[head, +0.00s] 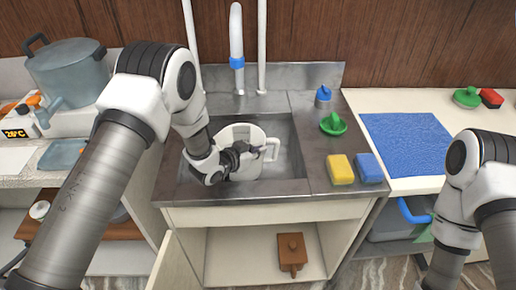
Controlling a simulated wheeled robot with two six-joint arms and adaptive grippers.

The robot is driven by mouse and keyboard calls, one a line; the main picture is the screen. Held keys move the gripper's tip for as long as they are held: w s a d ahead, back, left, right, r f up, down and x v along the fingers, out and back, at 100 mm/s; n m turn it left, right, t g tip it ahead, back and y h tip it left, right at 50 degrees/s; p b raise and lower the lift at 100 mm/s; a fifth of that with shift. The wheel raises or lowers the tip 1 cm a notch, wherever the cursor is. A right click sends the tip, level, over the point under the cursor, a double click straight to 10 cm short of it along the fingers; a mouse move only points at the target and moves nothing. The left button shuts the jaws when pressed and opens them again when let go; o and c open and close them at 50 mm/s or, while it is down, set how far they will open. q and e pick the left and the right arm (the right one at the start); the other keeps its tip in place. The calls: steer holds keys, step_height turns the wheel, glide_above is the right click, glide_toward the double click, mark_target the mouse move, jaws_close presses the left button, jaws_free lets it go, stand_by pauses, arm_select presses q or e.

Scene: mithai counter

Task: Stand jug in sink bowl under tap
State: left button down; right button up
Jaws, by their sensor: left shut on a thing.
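The white jug (245,134) is in the sink bowl (292,172), with its handle to the right. It looks roughly upright, but my gripper hides its lower front, so I cannot tell whether its base touches the bowl floor. The tap (236,40), a white spout with a blue band, rises behind the bowl, and its end is above and behind the jug. My left gripper (236,158) is shut on the jug at its near side. My right arm shows at the right edge, but its gripper is out of the picture.
On the right drainer are a yellow sponge (340,169), a blue sponge (369,168), a green scrubber (333,124) and a blue-topped bottle (323,97). A blue mat (408,143) lies further right. A large pot (68,75) stands at left. The cupboard below is open.

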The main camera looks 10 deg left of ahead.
arm_select(q)
steer(key=shift+f+b, duration=0.45)
steer(key=shift+f, duration=0.1)
steer(key=c, duration=1.2)
jaws_free()
steer(key=shift+c, duration=0.2)
